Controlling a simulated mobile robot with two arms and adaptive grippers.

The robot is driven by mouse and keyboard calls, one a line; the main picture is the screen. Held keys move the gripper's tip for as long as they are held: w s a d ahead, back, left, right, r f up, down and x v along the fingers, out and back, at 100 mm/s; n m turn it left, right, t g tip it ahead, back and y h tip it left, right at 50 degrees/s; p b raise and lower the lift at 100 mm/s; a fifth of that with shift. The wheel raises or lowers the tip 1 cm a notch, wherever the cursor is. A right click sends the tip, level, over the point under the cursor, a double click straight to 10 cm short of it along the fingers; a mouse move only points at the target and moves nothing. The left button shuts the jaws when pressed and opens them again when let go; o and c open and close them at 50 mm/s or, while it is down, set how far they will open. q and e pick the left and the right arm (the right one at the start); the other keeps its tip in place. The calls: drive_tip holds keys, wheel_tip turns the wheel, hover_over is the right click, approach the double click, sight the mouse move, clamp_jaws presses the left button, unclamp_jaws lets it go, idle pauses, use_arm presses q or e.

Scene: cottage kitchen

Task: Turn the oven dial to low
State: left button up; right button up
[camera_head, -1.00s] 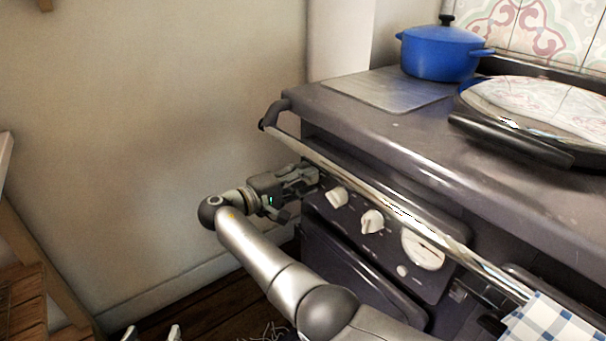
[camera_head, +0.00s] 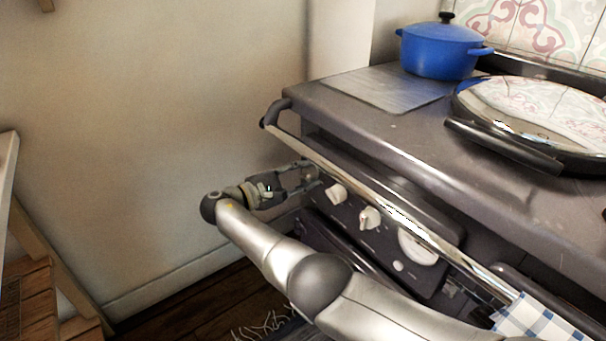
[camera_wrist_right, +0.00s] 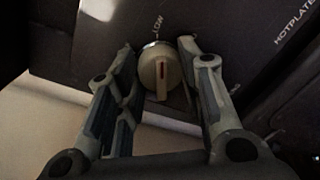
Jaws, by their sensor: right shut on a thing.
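The oven dial (camera_wrist_right: 160,72) is a round pale knob with a raised ridge and a small red mark, in the middle of the right wrist view. The word LOW is printed on the dark panel just above it. My right gripper (camera_wrist_right: 158,60) has its two fingers on either side of the dial and is shut on it. My left gripper is not in view.
Two more white knobs (camera_head: 369,218) and a round gauge (camera_head: 417,246) sit to the right on the panel. A metal rail (camera_head: 350,180) runs just above my gripper. A blue pot (camera_head: 440,52) and a round lid (camera_head: 535,105) are on the stove top. A checked towel (camera_head: 535,320) hangs at lower right.

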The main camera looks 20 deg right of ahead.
drive_tip(key=shift+w+r+n, duration=0.1)
drive_tip(key=shift+n, duration=0.2)
idle(0.4)
drive_tip(key=o, duration=1)
drive_tip(key=shift+o, duration=0.2)
